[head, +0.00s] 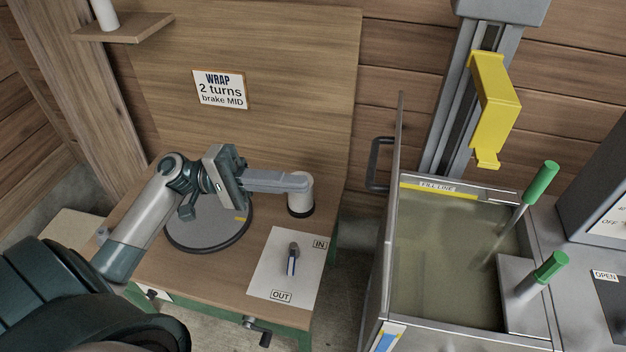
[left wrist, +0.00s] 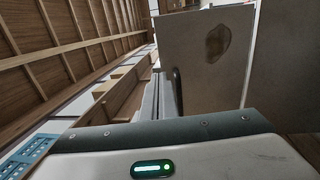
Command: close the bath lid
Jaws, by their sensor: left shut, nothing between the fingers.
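The bath (head: 460,265) is a metal tank of murky liquid at the right in the head view. Its lid (head: 396,190) stands open and upright along the bath's left side, seen nearly edge-on. A dark bar handle (head: 374,165) sits on the lid's left face. In the left wrist view a pale panel with a brown stain, apparently the lid (left wrist: 190,50), stands beyond my fingers. My left gripper (head: 308,182) is shut and empty above the wooden bench, left of the handle and apart from it. Its fingers overlap a white cylinder in the picture. My right gripper is out of view.
The bench (head: 215,283) carries a round grey disc (head: 205,232), the white cylinder (head: 301,200) and an IN/OUT lever plate (head: 262,272). Two green-handled tools (head: 541,182) stand at the bath. A yellow bracket (head: 495,105) hangs on a rail behind it. A gap separates bench and bath.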

